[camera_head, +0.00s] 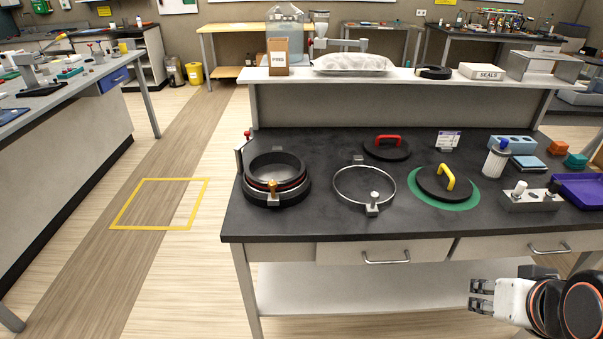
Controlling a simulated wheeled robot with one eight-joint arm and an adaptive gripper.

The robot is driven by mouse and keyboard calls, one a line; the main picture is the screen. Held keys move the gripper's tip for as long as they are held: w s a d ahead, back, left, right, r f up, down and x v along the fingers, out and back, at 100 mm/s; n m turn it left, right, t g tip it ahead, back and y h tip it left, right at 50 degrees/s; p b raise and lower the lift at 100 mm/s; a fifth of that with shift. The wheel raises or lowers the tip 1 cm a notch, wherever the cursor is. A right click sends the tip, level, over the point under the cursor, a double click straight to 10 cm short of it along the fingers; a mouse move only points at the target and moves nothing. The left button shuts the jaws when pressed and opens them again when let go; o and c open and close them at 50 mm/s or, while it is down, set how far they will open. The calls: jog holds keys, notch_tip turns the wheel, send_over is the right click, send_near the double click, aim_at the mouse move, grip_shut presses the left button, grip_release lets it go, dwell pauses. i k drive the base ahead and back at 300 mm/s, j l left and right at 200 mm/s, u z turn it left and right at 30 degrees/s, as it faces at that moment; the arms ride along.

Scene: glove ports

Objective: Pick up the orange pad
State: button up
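A small orange pad (558,147) lies on the dark bench top near its right back corner, beside a teal pad (575,160). A second orange piece (599,157) shows partly at the right picture edge; I cannot tell its full shape. My gripper (474,295) is at the lower right, in front of the bench and below its top. Its two fingers point left with a gap between them, open and empty. It is well apart from the orange pad.
The bench top (320,220) also holds a round port (276,176), a clamp ring (364,168), a black lid with yellow handle (444,182), a white bottle (496,158), a metal block (530,200) and a purple tray (583,190). A raised shelf (420,78) runs behind.

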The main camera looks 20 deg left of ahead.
aim_at(556, 148)
jog(key=i+l+u, duration=0.15)
jog(key=l, duration=0.2)
jog(key=i+l+u, duration=0.1)
jog(key=i+l, duration=0.2)
jog(key=i+l+u, duration=0.15)
jog(key=l, duration=0.35)
jog(key=i+l+u, duration=0.15)
jog(key=l, duration=0.3)
jog(key=i+l+u, duration=0.15)
jog(key=l, duration=0.3)
jog(key=i+l+u, duration=0.1)
jog(key=l, duration=0.35)
jog(key=i+l+u, duration=0.15)
jog(key=l, duration=0.35)
jog(key=i+l+u, duration=0.15)
jog(key=l, duration=0.3)
jog(key=k, duration=0.05)
